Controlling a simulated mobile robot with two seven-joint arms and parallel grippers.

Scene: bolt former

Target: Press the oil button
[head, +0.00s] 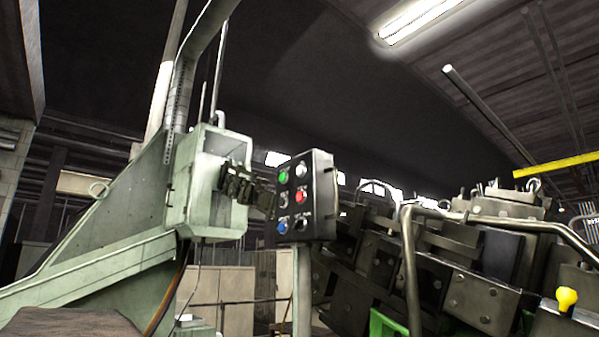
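A dark control panel (319,190) stands on a pale post near the middle of the head view, its button face turned to the left. On it are a green button (284,176), a white button (301,170), a red button (301,196) and a blue button (283,227). Dark knobs or switches also show on the face. The labels are too small to read, so I cannot tell which button is the oil button. I cannot make out either of my grippers in this view.
A pale green machine housing (208,190) stands left of the panel. A dark jointed part (240,185) reaches from beside it toward the panel's left edge; I cannot tell what it is. Heavy dark machinery (460,265) with a bent metal rail (410,270) fills the right.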

